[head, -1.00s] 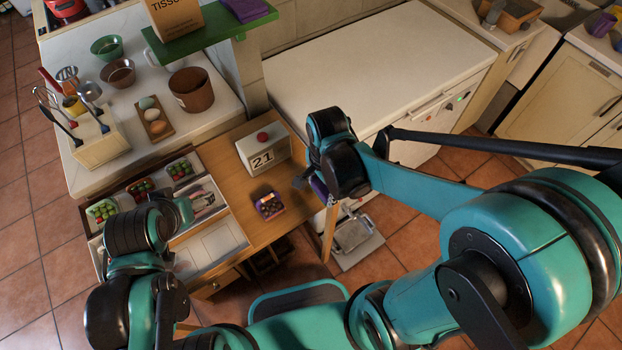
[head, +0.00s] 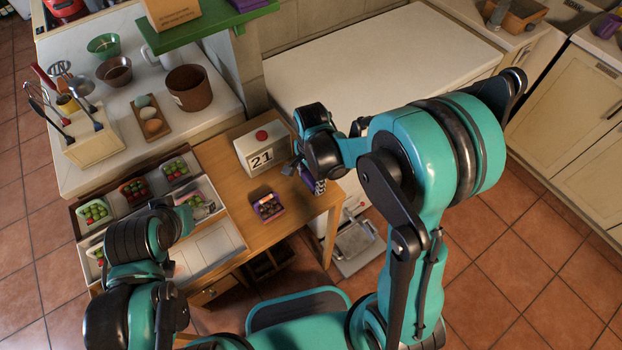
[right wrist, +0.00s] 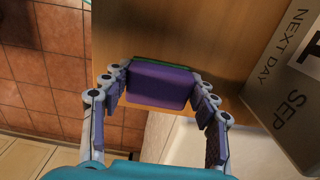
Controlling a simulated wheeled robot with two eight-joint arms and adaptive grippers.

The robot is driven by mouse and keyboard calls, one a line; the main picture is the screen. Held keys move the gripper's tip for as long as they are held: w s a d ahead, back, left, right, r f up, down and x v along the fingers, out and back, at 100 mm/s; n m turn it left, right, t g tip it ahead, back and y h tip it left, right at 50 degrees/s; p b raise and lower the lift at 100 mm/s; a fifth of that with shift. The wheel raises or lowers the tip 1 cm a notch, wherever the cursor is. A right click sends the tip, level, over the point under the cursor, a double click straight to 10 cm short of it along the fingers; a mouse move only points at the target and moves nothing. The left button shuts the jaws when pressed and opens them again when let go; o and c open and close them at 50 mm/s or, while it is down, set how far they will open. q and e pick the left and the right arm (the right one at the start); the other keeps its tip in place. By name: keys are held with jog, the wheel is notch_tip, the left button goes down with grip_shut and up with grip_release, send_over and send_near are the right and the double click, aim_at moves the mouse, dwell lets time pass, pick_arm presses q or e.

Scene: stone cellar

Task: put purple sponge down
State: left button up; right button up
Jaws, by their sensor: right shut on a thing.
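The purple sponge (right wrist: 160,86) shows in the right wrist view between the fingers of my right gripper (right wrist: 158,92), with a thin green layer along its far edge. That gripper is shut on it. In the head view my right gripper (head: 308,180) is over the right side of the wooden table (head: 300,222), beside the calendar box; the sponge is hard to tell from the fingers there. I cannot tell whether the sponge touches the table. My left gripper (head: 203,208) is at the compartment tray on the left; its fingers are too unclear to judge.
The white calendar box (head: 262,152) with a red button stands close to my right gripper. A small purple tray (head: 280,211) with dark things sits left of the gripper. The compartment tray (head: 222,238) fills the table's left side. The table's front right is bare.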

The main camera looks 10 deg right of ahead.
aim_at(311, 178)
jog(key=o, duration=1.2)
jog(key=shift+f, duration=0.1)
notch_tip(311, 178, up, 11)
jog(key=p, duration=0.4)
jog(key=s+d+r+n+t, duration=0.1)
jog(key=s+r+n+t, duration=0.1)
jog(key=s+r+n, duration=0.1)
jog(key=s+d+r+n+t, duration=0.2)
jog(key=s+n, duration=0.1)
jog(key=n, duration=0.3)
jog(key=s+d+r+n+t, duration=0.2)
jog(key=s+r+n+t, duration=0.1)
jog(key=s+n, duration=0.1)
jog(key=shift+d+r+n, duration=0.2)
jog(key=shift+r+n, duration=0.1)
jog(key=shift+n, duration=0.2)
